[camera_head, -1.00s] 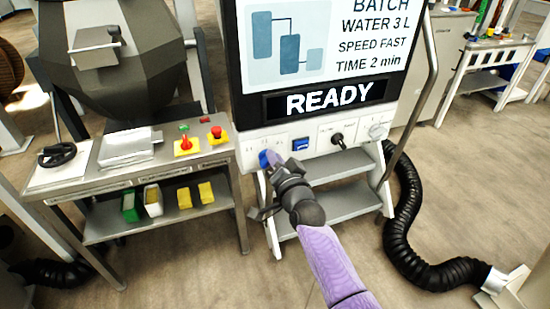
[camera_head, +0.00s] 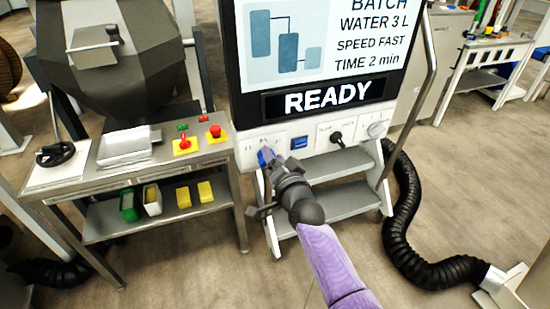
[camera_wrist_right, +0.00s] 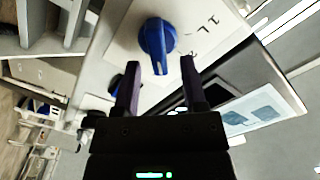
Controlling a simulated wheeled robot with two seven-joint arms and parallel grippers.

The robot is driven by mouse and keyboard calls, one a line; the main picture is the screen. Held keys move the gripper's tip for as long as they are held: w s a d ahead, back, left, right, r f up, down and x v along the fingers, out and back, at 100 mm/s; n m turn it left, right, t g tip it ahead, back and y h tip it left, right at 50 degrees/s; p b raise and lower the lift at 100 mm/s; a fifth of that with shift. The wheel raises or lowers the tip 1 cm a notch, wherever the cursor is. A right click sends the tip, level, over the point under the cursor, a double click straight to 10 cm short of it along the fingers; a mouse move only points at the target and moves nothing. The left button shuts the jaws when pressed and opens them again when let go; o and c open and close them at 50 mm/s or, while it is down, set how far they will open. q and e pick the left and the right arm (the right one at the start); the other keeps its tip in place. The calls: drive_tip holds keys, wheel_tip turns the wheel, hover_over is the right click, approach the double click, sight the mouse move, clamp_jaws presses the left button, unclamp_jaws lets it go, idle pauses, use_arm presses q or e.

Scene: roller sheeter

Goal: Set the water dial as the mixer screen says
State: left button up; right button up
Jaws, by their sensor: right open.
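The mixer screen (camera_head: 330,45) reads BATCH, WATER 3 L, SPEED FAST, TIME 2 min, with READY (camera_head: 328,97) on a strip below. The blue water dial (camera_wrist_right: 157,40) sits on the white panel, with marks beside it, one reading like "1 L"; its pointer setting is hard to read. In the head view the dial (camera_head: 264,158) is partly hidden by my right gripper. My right gripper (camera_wrist_right: 160,85) is open, its two fingers just short of the dial and on either side of its line. It also shows in the head view (camera_head: 270,168). My left gripper is not in view.
Steel steps (camera_head: 340,165) stand below. A bench (camera_head: 130,172) with red controls is at left. A black hose (camera_head: 405,225) lies at right.

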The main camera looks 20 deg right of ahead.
drive_tip(key=s+p, duration=0.3)
drive_tip(key=s, duration=0.7)
drive_tip(key=shift+d, duration=0.15)
drive_tip(key=s+a+f+n+g+b, duration=0.15)
drive_tip(key=s+f+g, duration=0.3)
drive_tip(key=f, duration=0.75)
drive_tip(key=s+f+n+g, duration=0.3)
drive_tip(key=s+f, duration=0.3)
drive_tip(key=f, duration=0.5)
drive_tip(key=s+d+f+n+g, duration=0.1)
drive_tip(key=s+f, duration=0.4)
drive_tip(key=s, duration=0.5)
drive_tip(key=s+d+f+n+g+b, duration=0.1)
drive_tip(key=s+f+n+g, duration=0.2)
drive_tip(key=s, duration=0.6)
drive_tip(key=s+d+f+n+g+b, duration=0.1)
drive_tip(key=s+f+n+g, duration=0.2)
drive_tip(key=s+f+g, duration=0.3)
drive_tip(key=s+f, duration=0.2)
drive_tip(key=s, duration=0.2)
drive_tip(key=shift+s+h, duration=0.3)
drive_tip(key=shift+h, duration=0.1)
